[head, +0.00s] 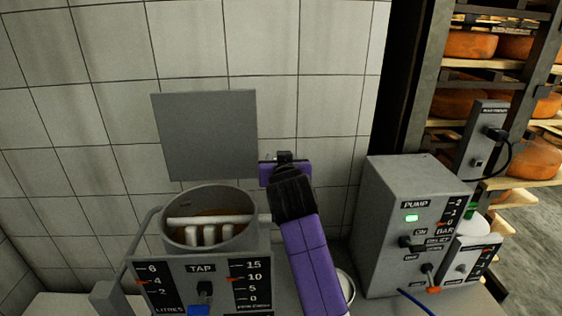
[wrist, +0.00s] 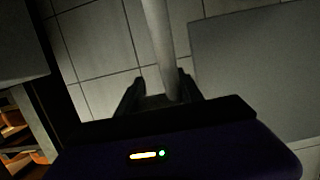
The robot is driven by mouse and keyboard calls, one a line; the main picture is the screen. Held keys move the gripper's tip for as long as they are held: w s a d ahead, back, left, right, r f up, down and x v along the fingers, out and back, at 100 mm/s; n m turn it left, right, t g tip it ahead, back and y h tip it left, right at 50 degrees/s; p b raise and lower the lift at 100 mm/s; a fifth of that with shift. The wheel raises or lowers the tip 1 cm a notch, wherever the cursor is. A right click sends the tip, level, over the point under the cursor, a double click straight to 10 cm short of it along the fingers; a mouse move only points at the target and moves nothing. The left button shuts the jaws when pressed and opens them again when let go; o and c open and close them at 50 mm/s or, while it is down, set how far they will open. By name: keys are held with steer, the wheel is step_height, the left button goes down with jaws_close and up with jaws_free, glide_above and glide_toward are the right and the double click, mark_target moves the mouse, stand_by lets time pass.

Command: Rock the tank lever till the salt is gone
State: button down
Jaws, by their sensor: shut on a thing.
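The grey round tank (head: 210,190) stands open on a front panel marked TAP, with scales on both sides. Inside it is brownish liquid (head: 205,213), with a pale crossbar (head: 208,221) and white upright pieces under it. I cannot make out any salt. My gripper (head: 284,157) is up to the right of the tank, its fingers mostly hidden by my own wrist. In the wrist view my gripper (wrist: 160,92) is shut on a pale round rod, the lever (wrist: 158,45), which passes between the dark fingers.
A grey square plate (head: 205,135) is behind and above the tank, before a tiled wall. A grey pump box (head: 405,215) with a lit green lamp stands close to the right of my arm. Shelves of orange cheese wheels (head: 470,44) are at far right.

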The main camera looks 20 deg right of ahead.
steer(key=shift+s+d+f, duration=0.1)
steer(key=shift+d+f, duration=0.35)
steer(key=shift+f, duration=0.4)
steer(key=c, duration=0.8)
jaws_free()
steer(key=shift+c, duration=0.2)
steer(key=shift+a+r, duration=0.2)
steer(key=shift+r, duration=0.15)
steer(key=b+v, duration=0.1)
steer(key=v, duration=0.6)
steer(key=shift+s, duration=0.3)
